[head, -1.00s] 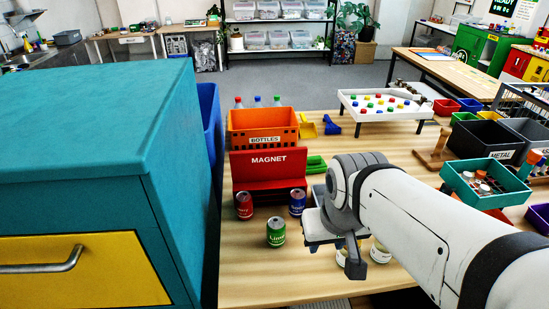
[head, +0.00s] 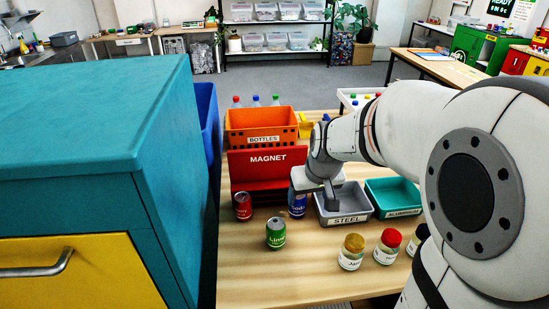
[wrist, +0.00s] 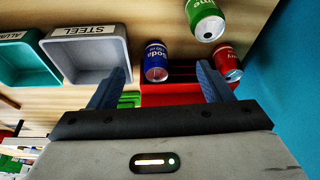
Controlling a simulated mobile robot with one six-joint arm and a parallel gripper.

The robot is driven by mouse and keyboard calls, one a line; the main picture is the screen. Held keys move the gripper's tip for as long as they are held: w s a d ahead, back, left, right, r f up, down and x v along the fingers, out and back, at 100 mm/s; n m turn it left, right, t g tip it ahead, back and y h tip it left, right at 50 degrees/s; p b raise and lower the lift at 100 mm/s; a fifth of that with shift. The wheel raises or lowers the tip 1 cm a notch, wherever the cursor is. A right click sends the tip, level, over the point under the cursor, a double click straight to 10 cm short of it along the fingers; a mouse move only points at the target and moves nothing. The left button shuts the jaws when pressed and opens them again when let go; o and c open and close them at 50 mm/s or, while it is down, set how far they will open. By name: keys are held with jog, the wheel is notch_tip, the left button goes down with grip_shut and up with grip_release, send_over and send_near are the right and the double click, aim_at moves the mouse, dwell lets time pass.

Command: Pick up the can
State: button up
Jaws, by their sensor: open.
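Three cans stand on the wooden table in front of the red MAGNET board. A red can (head: 243,206) is at left, a green can (head: 276,233) stands nearer, and a blue can (head: 297,206) is partly hidden by my gripper (head: 318,190). In the wrist view my gripper (wrist: 162,70) is open and empty, with its fingers spread. The blue can (wrist: 156,62) appears in the gap between the fingertips, not clasped. The red can (wrist: 228,62) is just beyond the right finger, and the green can (wrist: 207,22) is at the top.
A grey STEEL bin (head: 345,219) and a teal ALUMINIUM bin (head: 404,212) stand right of the blue can. The MAGNET board (head: 267,160) and orange BOTTLES crate (head: 290,120) are behind. Jars (head: 351,252) stand in front of the bins. A teal cabinet (head: 90,120) blocks the left.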

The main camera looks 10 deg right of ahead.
aim_at(297, 200)
jog(key=shift+n+t, duration=0.3)
jog(key=shift+w+f, duration=2.1)
jog(key=shift+f, duration=0.25)
jog(key=shift+w+f, duration=2.05)
jog(key=shift+f, duration=0.3)
jog(key=shift+w+f, duration=2.1)
jog(key=shift+f, duration=0.25)
jog(key=c, duration=1)
